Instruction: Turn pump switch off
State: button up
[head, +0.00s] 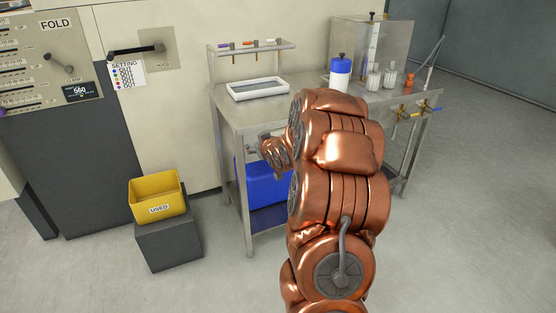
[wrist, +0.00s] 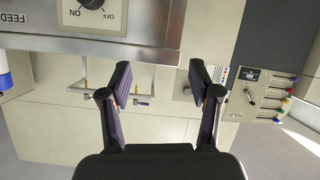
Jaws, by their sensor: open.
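In the wrist view, which is upside down, a dark rotary knob (wrist: 93,3) sits on a light plate marked ON and OFF. It is cut by the top edge, so its full setting and any name label cannot be read. My gripper (wrist: 160,75) is open and empty, its two dark fingers apart, below and to the right of the knob in the picture and not touching it. In the head view my gripper (head: 253,148) is small at the bench's front, partly hidden by my copper arm. I cannot make out the knob there.
A steel bench (head: 235,110) carries a white tray (head: 258,96) and a blue-and-white bottle (head: 340,75). A blue bin (head: 265,185) is under it. A yellow USED bin (head: 157,197) stands on a grey block at left. Coloured-handled valves (head: 418,110) project at right.

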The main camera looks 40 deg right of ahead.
jog(key=s+d+f+t+h+b, duration=0.15)
jog(key=d+f+t+b, duration=0.25)
jog(key=d+f+b, duration=0.6)
jog(key=w+d+r+p, duration=0.1)
jog(key=w+d+p, duration=0.1)
jog(key=w+d, duration=0.2)
jog(key=shift+w+d, duration=0.15)
jog(key=shift+w, duration=1.3)
jog(key=shift+c, duration=0.3)
jog(key=c, duration=1.1)
